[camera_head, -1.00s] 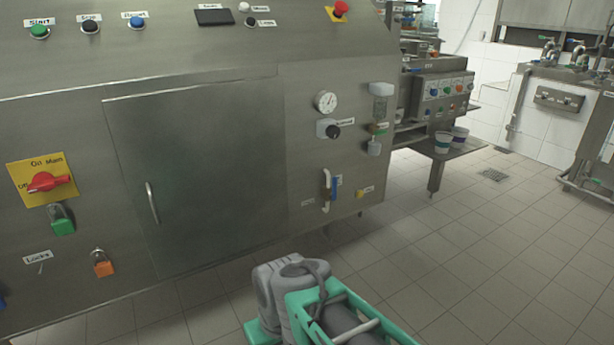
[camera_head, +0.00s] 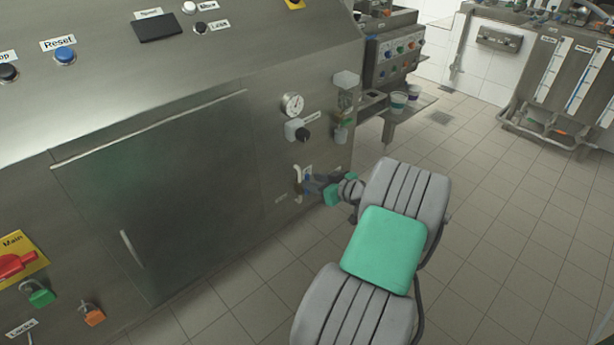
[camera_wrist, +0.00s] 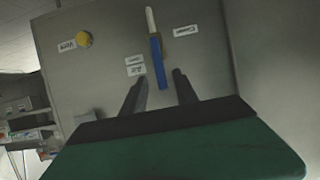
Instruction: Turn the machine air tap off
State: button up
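The air tap is a blue lever (camera_wrist: 158,62) on a pale pipe (camera_wrist: 151,20), mounted on the steel front of the machine. In the wrist view the lever lies lengthwise, its end between and just ahead of my fingertips. My gripper (camera_wrist: 160,82) is open, with one dark finger on each side of the lever's line and no clear contact with it. In the head view my gripper (camera_head: 312,183) is at the tap (camera_head: 304,173), low on the right part of the panel. My arm and gripper hide part of the tap there.
A filter unit (camera_head: 343,110) is at the panel's right edge. A yellow knob (camera_wrist: 84,40) is beside the tap in the wrist view. The tiled floor (camera_head: 480,230) to the right is clear.

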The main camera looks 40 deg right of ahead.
aim_at(309, 180)
jog(key=x, duration=0.3)
jog(key=shift+w+a+f, duration=0.1)
jog(key=shift+w, duration=0.2)
grip_shut()
jog(key=shift+s, duration=0.1)
dwell(1.1)
